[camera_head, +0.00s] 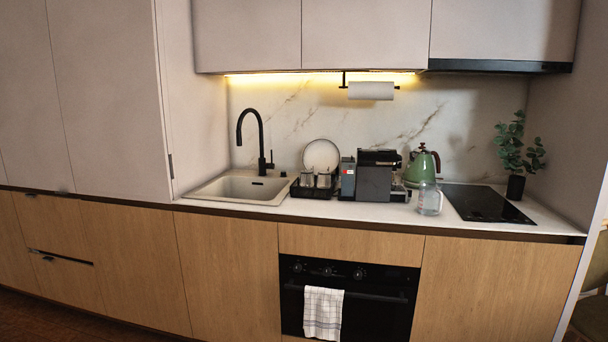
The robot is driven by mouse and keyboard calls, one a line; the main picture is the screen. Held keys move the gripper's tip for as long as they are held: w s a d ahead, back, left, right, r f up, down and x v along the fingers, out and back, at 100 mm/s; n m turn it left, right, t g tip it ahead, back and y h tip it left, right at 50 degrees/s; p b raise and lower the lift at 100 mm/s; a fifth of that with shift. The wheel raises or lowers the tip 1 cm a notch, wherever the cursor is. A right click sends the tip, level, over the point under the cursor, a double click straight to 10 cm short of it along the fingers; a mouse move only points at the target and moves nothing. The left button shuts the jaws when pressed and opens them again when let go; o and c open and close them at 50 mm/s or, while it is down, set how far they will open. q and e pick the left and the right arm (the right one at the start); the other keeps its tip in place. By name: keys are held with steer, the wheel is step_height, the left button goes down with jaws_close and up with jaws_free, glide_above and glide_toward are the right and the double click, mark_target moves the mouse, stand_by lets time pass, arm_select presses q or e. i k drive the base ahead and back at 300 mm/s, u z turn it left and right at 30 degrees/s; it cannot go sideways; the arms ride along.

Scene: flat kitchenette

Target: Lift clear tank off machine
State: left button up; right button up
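A dark, boxy coffee machine (374,183) stands on the white counter, between the dish rack and the green kettle. A narrow grey upright part (347,182) with a small red patch on top sits at its left side. I cannot tell whether this part is the clear tank, and no clear tank stands out on the machine at this distance. A clear glass jug (430,200) with reddish marks stands apart, to the right of the machine near the counter's front edge. Neither of my grippers is in view.
A green kettle (422,166) stands close behind the jug. A black dish rack (315,190) with cups and a plate is left of the machine, beside the sink (238,188). A black hob (487,204) and potted plant (516,160) are at right. A towel (323,312) hangs from the oven.

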mark_target(347, 176)
steer(key=u, duration=0.35)
steer(key=i, duration=2.35)
steer(key=z, duration=0.3)
